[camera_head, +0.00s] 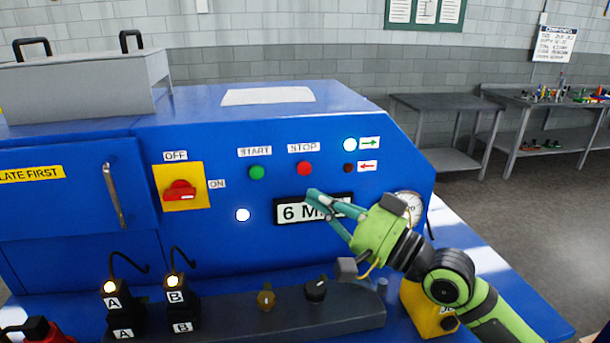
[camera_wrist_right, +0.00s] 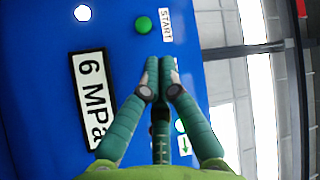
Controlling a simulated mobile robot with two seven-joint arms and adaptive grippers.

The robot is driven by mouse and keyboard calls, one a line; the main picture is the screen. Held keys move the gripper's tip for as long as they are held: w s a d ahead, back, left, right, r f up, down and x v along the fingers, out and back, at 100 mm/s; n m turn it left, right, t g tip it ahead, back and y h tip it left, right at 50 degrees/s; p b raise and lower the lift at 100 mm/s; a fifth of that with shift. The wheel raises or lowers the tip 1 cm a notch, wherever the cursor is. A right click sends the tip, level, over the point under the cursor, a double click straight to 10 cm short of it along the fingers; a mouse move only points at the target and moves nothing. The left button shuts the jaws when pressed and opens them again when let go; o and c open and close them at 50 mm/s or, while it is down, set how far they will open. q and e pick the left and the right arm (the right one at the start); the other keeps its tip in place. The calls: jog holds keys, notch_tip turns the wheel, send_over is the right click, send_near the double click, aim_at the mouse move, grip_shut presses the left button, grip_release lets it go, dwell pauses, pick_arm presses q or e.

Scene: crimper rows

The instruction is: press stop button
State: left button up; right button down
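The red stop button (camera_head: 304,168) sits under a STOP label (camera_head: 303,148) on the blue machine's sloped front panel (camera_head: 240,130). The green start button (camera_head: 257,172) is to its left; it also shows in the right wrist view (camera_wrist_right: 143,25). My right gripper (camera_head: 312,192) has its teal fingertips just below the stop button in the head view, in front of the 6 MPa display (camera_head: 290,212). In the right wrist view its fingertips (camera_wrist_right: 160,62) meet, with nothing seen between them. The stop button is hidden behind the fingers there. I cannot tell whether they touch the panel. My left gripper is not in view.
A red switch (camera_head: 179,190) on a yellow plate is left of the buttons. A lit white lamp (camera_head: 350,144) and a dark lamp (camera_head: 348,167) are to the right. A gauge (camera_head: 410,207) stands beside my right wrist.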

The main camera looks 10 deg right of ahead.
aim_at(304, 169)
pick_arm(q)
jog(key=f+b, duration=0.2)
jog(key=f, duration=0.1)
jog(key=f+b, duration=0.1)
jog(key=b, duration=0.1)
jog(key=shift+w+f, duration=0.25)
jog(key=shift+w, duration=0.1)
pick_arm(e)
jog(key=w, duration=0.6)
jog(key=shift+w, duration=0.15)
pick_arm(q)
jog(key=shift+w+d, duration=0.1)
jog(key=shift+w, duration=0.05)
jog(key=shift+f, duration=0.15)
pick_arm(e)
jog(key=shift+w, duration=0.1)
pick_arm(q)
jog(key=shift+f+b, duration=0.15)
jog(key=shift+b, duration=0.15)
pick_arm(e)
jog(key=shift+w, duration=0.35)
